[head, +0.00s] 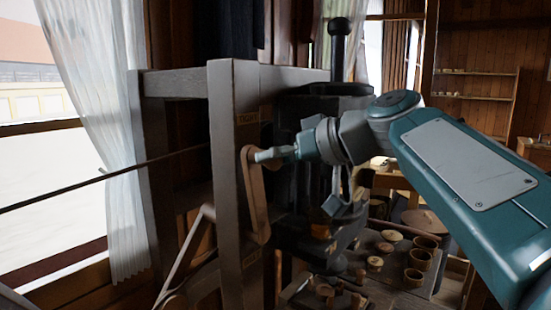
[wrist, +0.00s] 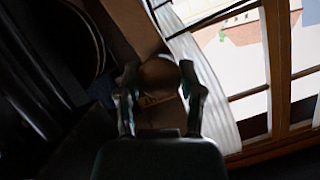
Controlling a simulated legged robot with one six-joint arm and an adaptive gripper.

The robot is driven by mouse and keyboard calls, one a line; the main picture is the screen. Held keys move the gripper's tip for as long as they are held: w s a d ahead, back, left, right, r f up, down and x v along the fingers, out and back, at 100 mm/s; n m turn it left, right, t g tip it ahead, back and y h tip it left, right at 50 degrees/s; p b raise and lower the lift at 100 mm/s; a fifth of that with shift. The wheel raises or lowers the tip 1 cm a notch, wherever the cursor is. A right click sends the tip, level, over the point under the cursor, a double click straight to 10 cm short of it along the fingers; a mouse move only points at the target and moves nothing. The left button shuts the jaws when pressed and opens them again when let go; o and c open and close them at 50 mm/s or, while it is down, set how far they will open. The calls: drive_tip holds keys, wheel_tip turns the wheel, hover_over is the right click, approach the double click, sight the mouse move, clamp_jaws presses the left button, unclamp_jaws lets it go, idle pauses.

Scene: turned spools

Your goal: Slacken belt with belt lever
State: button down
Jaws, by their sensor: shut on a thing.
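The wooden belt lever (head: 257,200) is on the face of a grey upright post (head: 226,170). Its upper end lies just below a label reading TIGHT (head: 248,117). My gripper (head: 262,155) reaches in from the right at this upper end. In the wrist view, my gripper's two fingers (wrist: 160,88) are shut on the round wooden lever knob (wrist: 160,74), one on each side. Part of the label (wrist: 152,100) shows beside the knob. A thin dark line (head: 100,179) runs from the left edge to the frame; I cannot tell whether it is the belt.
A dark machine with a black column (head: 340,50) stands close behind my wrist. A bench (head: 385,285) at lower right holds several small turned wooden pieces and cups. A curtained window is on the left. A second label (head: 252,260) is low on the post.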

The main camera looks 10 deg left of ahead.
drive_tip(key=shift+s+a+f, duration=0.1)
drive_tip(key=shift+s+a+f+n, duration=0.15)
drive_tip(key=shift+s+a+n, duration=0.15)
drive_tip(key=shift+s, duration=0.2)
drive_tip(key=s+a+f+n+t+h, duration=0.2)
drive_tip(key=s+a+f+n+t, duration=0.1)
drive_tip(key=s, duration=0.3)
drive_tip(key=shift+s+a+f+n, duration=0.4)
drive_tip(key=shift+a+f+n, duration=0.15)
drive_tip(key=shift+f, duration=0.45)
drive_tip(key=shift+c, duration=1.1)
unclamp_jaws()
drive_tip(key=shift+a, duration=0.15)
